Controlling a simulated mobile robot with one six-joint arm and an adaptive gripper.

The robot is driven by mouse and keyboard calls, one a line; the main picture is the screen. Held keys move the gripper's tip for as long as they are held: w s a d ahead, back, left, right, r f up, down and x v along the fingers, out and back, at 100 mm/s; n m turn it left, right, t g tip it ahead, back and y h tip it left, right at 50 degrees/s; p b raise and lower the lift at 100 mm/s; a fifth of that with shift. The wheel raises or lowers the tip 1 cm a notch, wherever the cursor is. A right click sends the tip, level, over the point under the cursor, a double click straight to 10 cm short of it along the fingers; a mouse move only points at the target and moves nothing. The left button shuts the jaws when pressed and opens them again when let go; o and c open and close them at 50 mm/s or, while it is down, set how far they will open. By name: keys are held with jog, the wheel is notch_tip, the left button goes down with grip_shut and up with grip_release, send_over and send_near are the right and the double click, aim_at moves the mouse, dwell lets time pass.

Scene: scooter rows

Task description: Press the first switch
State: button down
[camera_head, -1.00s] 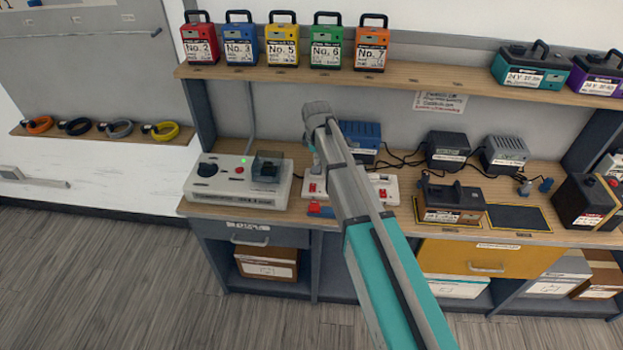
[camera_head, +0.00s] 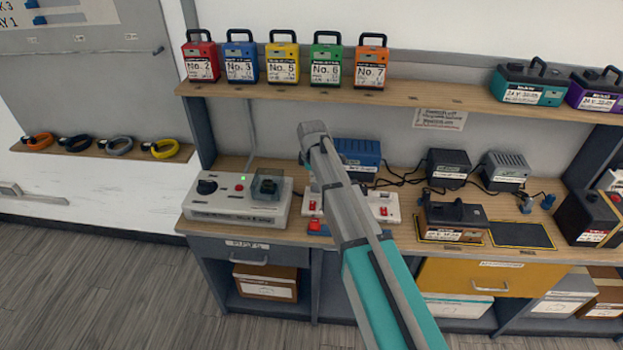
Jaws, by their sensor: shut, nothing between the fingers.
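A white power strip (camera_head: 391,217) with red switches lies on the bench, its middle hidden behind my arm. One red switch (camera_head: 312,206) shows at its left end, and red switches (camera_head: 381,211) show right of my arm. My gripper (camera_head: 308,172) points down above the strip's left part; only a sliver shows beside my forearm and it is shut with nothing in it. Whether it touches a switch cannot be seen.
A white box with a black knob (camera_head: 207,187) and green light stands left of the strip. A red and blue item (camera_head: 316,227) lies at the bench's front edge. A blue charger (camera_head: 358,158) and dark chargers (camera_head: 448,168) stand behind. Numbered packs line the shelf (camera_head: 420,97) above.

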aim_at(313, 203)
jog(key=shift+w+f+b, duration=0.25)
jog(key=shift+f+b, duration=1.75)
jog(key=shift+f, duration=0.05)
jog(key=shift+w+f+b, duration=0.3)
jog(key=shift+f+b, duration=1.65)
jog(key=shift+f, duration=0.15)
jog(key=shift+w+f+b, duration=0.25)
jog(key=shift+f+b, duration=1.75)
jog(key=shift+f, duration=0.05)
